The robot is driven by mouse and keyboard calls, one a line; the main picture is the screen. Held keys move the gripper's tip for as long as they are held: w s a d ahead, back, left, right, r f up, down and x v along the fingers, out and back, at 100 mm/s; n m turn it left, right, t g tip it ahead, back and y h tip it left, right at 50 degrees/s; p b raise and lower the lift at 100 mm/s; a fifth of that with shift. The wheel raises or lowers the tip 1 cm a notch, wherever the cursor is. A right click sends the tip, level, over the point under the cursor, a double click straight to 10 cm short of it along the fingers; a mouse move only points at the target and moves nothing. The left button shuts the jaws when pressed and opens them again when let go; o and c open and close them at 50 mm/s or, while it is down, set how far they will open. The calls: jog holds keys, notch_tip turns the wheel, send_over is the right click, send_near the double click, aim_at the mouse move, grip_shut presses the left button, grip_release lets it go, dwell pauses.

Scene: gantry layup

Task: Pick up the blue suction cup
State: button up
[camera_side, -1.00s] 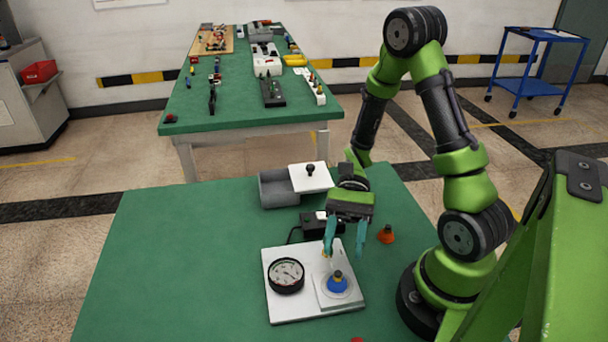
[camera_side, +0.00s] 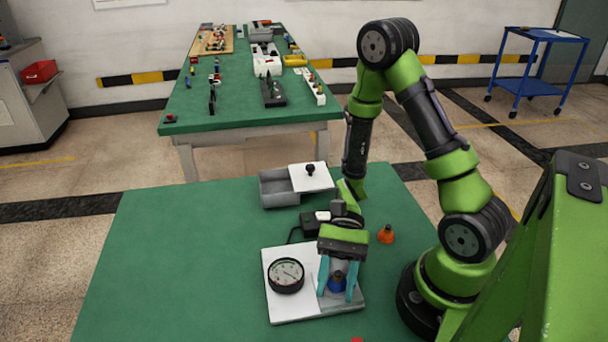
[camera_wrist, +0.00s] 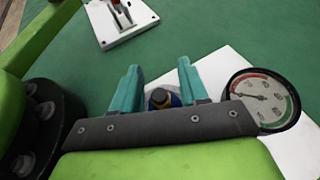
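The blue suction cup (camera_side: 337,283) stands on the right part of a white plate (camera_side: 292,310) on the green table. It has a dark top with a yellowish band. My gripper (camera_side: 337,292) is over it, with its two teal fingers pointing down, one on each side of the cup. The fingers are apart, and the gripper is open. In the wrist view the cup (camera_wrist: 162,98) shows between the open fingers of my gripper (camera_wrist: 158,82), with gaps at both sides. Its lower part is hidden behind the gripper's body.
A round dial gauge (camera_side: 286,275) sits on the plate just left of my gripper. An orange cup (camera_side: 386,234) stands behind to the right. A grey box (camera_side: 276,189) with a white lid (camera_side: 311,177) is at the back. The table's left side is clear.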

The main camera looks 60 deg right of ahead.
grip_shut()
notch_tip(320, 180, up, 8)
jog(key=w+d+r+m+t, duration=0.3)
jog(key=w+r+m+t, duration=0.1)
jog(key=w, duration=0.4)
jog(key=w+d+r+m+t+h, duration=0.1)
jog(key=w+d+r+m+t, duration=0.25)
jog(key=w, duration=0.35)
jog(key=w+d+r+m+t, duration=0.3)
jog(key=w+m+t, duration=0.15)
jog(key=w, duration=0.35)
jog(key=n+g+y, duration=0.1)
jog(key=n+g, duration=1.1)
send_over(335, 289)
notch_tip(335, 289, down, 8)
jog(key=shift+s+f, duration=0.15)
jog(key=shift+f, duration=0.1)
